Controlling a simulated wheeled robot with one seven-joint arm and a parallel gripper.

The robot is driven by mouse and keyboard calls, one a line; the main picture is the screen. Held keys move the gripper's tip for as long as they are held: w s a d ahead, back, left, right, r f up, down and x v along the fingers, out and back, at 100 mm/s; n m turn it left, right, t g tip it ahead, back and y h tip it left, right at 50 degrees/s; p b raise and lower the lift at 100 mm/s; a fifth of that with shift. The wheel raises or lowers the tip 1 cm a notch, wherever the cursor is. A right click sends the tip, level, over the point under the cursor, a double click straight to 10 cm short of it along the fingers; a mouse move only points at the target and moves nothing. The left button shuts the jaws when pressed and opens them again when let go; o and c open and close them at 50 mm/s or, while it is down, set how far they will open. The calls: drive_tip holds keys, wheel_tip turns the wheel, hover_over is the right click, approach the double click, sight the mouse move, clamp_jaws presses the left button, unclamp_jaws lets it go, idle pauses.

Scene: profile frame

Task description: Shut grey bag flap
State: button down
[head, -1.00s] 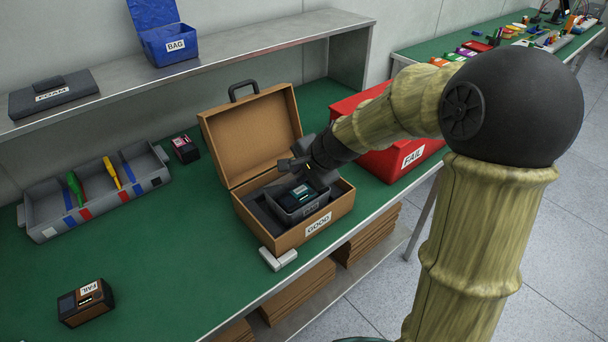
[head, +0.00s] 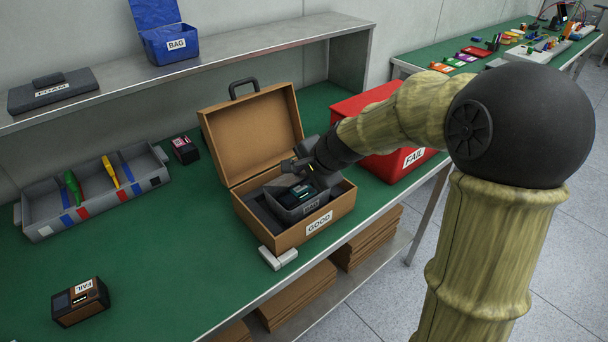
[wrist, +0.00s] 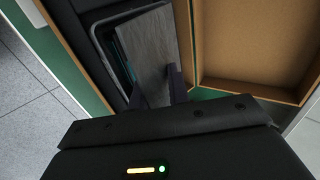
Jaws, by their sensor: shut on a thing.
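The grey bag (head: 313,207) with a BAG label lies inside the open brown case labelled GOOD (head: 290,236). A dark device with a teal screen (head: 298,192) shows in the bag's opening. My gripper (head: 292,165) is at the bag's back edge, below the case's raised lid (head: 252,135). In the wrist view, the grey flap (wrist: 155,50) stands up beside the bag's opening and hides part of the device. My gripper (wrist: 160,88) is shut on the flap's edge there. In the head view the flap is mostly hidden by my gripper.
A red FAIL box (head: 365,105) stands right of the case, close to my arm. A small white item (head: 278,258) lies by the case's front corner. A divided grey tray (head: 95,195) and a FAIL-marked device (head: 80,302) are at left. The green bench between them is clear.

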drive_tip(key=c, duration=1.6)
unclamp_jaws()
drive_tip(key=shift+s+f, duration=0.2)
drive_tip(key=shift+f, duration=0.25)
drive_tip(key=shift+c, duration=0.2)
drive_tip(key=shift+w+r, duration=0.1)
drive_tip(key=shift+r, duration=0.1)
drive_tip(key=shift+r, duration=0.15)
drive_tip(key=p+v, duration=0.2)
drive_tip(key=v, duration=1.5)
